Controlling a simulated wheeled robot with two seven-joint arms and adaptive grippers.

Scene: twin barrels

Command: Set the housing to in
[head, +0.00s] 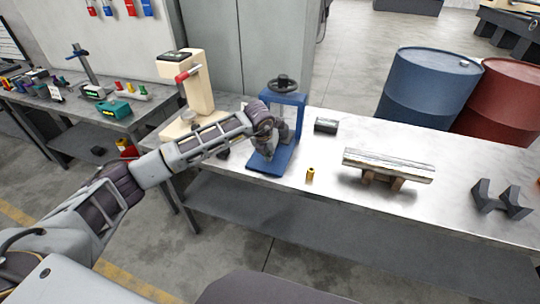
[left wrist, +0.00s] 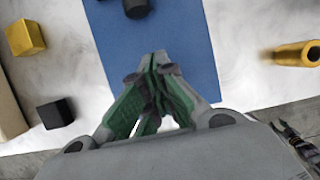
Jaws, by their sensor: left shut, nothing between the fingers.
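A blue press (head: 285,103) with a black handwheel (head: 283,84) on top stands on the steel workbench. My left gripper (head: 268,148) is in front of the press, over its blue base plate (head: 267,168). In the left wrist view its green-padded fingers (left wrist: 158,62) are together and empty above the blue plate (left wrist: 183,30). A dark round part (left wrist: 136,8) shows at the top edge there. I cannot tell which thing is the housing. My right gripper is not in view.
A brass cylinder (head: 310,174) stands right of the press and also shows in the left wrist view (left wrist: 298,54). A brass cube (left wrist: 25,37) and a black cube (left wrist: 55,113) lie left of the plate. A metal bar on blocks (head: 388,164) lies farther right.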

